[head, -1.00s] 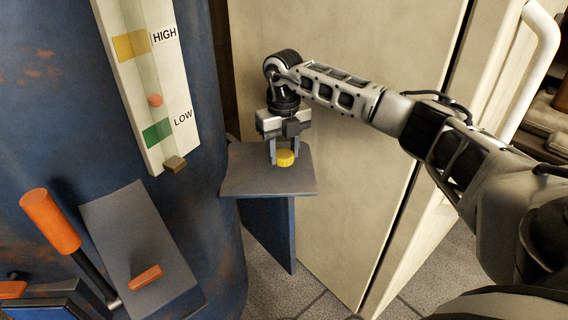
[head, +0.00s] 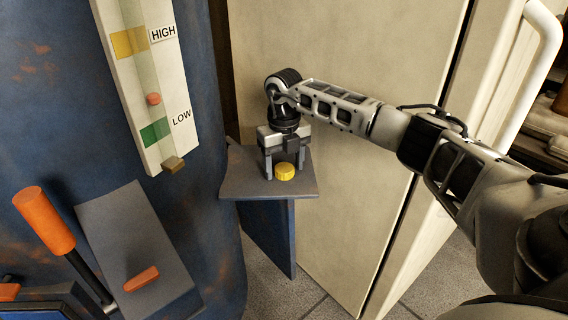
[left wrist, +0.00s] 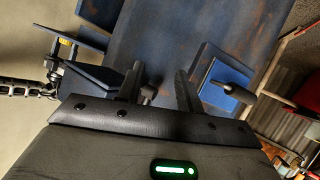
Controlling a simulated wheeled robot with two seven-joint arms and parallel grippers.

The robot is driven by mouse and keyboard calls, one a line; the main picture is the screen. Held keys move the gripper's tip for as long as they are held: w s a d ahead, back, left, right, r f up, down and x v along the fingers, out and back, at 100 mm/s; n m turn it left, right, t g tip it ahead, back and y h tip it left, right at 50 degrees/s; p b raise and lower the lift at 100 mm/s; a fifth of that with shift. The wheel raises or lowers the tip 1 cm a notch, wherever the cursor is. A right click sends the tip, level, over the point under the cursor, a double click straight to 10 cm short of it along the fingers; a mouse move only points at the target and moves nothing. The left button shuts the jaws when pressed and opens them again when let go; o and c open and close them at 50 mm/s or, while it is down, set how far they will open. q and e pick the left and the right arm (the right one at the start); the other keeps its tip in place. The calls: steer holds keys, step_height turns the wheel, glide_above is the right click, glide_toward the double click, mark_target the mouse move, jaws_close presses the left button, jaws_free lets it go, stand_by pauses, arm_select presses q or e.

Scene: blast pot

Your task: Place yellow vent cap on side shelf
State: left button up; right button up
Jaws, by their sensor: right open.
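The yellow vent cap (head: 284,173) rests on the grey side shelf (head: 240,184), near the middle of its top in the head view. My right gripper (head: 287,168) points down over it. Its fingers are spread on either side of the cap, with gaps between fingers and cap. In the left wrist view, my left gripper (left wrist: 158,88) shows two fingers apart with nothing between them. The left gripper is not in the head view.
The blue rusty pot (head: 60,130) with a HIGH/LOW gauge (head: 140,75) stands left of the shelf. An orange-handled lever (head: 45,222) is at lower left. A cream cabinet (head: 350,120) stands close on the right of the shelf.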

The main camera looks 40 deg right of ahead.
mark_target(284, 167)
steer(key=shift+r, duration=0.3)
arm_select(q)
steer(key=a+f+g+y+p, duration=0.1)
steer(key=f+p, duration=0.1)
steer(key=p, duration=0.1)
steer(key=shift+a+g, duration=0.1)
steer(key=shift+g, duration=0.2)
arm_select(e)
step_height(284, 167, up, 12)
arm_select(q)
steer(key=shift+r, duration=0.2)
